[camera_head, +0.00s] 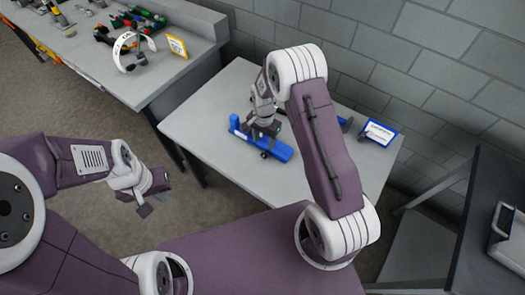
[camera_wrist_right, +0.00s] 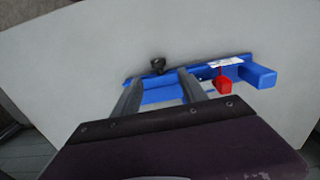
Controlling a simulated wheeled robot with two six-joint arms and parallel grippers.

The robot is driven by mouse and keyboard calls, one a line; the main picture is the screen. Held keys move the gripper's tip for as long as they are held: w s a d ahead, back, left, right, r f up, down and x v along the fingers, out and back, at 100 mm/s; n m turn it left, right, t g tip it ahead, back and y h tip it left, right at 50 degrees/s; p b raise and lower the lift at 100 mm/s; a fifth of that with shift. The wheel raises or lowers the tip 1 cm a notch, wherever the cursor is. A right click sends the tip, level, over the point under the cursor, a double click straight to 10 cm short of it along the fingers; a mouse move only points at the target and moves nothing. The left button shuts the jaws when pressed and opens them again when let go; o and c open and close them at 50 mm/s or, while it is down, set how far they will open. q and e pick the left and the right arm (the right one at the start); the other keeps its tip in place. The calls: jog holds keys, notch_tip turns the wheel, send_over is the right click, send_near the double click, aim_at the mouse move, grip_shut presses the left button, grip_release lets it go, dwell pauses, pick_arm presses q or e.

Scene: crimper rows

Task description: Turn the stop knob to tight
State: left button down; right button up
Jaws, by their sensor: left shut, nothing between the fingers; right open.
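The blue crimper fixture (camera_head: 280,150) lies on the grey table. It also shows in the right wrist view (camera_wrist_right: 262,75). A small black knob (camera_wrist_right: 157,65) stands at its edge, and a dark round part (camera_head: 264,155) shows on its near side in the head view. A white label with a red pointer (camera_wrist_right: 225,64) and a red block (camera_wrist_right: 223,86) are on the fixture. My right gripper (camera_head: 265,130) is over the fixture, its open fingers (camera_wrist_right: 161,76) on either side below the knob in the wrist view; contact cannot be told. My left gripper (camera_head: 145,206) is shut and empty, away from the table.
A blue-framed sign (camera_head: 378,134) stands at the table's right end, near a dark tool with a blue end (camera_head: 345,124). A grey block wall (camera_head: 430,50) is behind.

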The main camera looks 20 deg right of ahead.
aim_at(264, 154)
notch_tip(264, 154, down, 9)
jog(key=shift+s+d+r+p, duration=0.1)
jog(key=shift+p, duration=0.45)
grip_shut()
